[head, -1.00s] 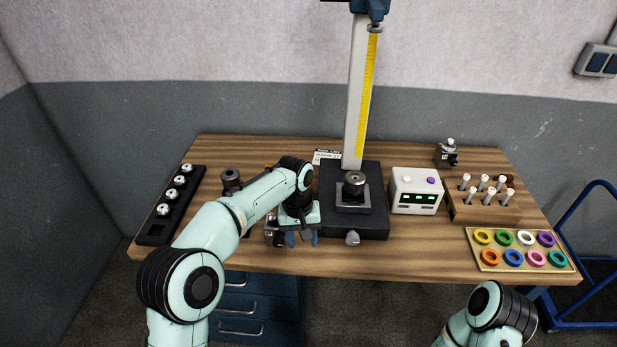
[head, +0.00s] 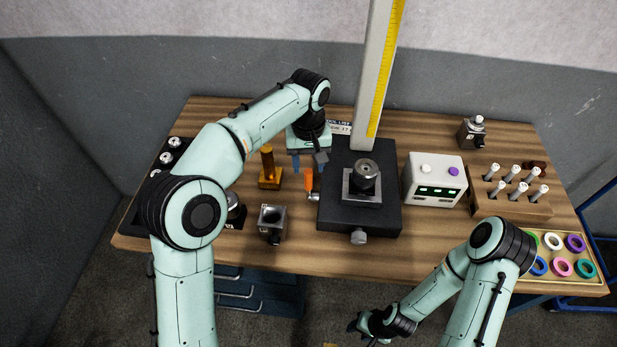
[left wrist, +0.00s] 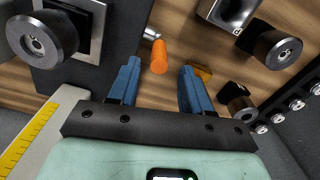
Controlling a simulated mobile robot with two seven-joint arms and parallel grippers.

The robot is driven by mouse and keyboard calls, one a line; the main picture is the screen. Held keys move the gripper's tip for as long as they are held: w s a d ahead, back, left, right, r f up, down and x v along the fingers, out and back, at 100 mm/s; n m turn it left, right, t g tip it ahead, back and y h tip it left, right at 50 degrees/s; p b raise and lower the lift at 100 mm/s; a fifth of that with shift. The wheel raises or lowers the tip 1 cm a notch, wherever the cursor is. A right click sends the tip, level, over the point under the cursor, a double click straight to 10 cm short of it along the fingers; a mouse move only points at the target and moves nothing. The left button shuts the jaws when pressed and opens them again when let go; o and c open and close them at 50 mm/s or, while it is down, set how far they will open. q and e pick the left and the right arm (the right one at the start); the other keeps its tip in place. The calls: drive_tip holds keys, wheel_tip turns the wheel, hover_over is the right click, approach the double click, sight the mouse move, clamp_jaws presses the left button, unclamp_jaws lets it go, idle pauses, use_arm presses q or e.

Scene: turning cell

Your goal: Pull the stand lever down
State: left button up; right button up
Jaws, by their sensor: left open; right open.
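The stand lever (head: 309,181), with an orange grip and a metal end, is at the left side of the dark stand base (head: 335,213). In the left wrist view, the orange grip (left wrist: 160,57) lies between and just beyond the blue fingertips. My left gripper (head: 308,164) is open, its fingers on either side of the grip; whether they touch it I cannot tell. The pale stand column (head: 372,80) with its yellow scale rises behind the base. My right gripper (head: 370,322) is open and empty, low in front of the table.
A brass-coloured post (head: 268,168) stands close left of the lever. A grey block with a round bore (head: 272,222) is in front of it. A white box with buttons (head: 433,180) is right of the base. A peg block (head: 510,203) and ring tray (head: 598,278) are further right.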

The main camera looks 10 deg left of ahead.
sight(308, 179)
use_arm(q)
wheel_tip(308, 179, down, 5)
drive_tip(key=shift+w+f+b, duration=0.1)
drive_tip(key=shift+f+b, duration=0.1)
drive_tip(key=shift+b, duration=0.15)
drive_tip(key=shift+f, duration=0.85)
use_arm(e)
drive_tip(key=shift+s+f, duration=0.6)
drive_tip(key=shift+f, duration=0.05)
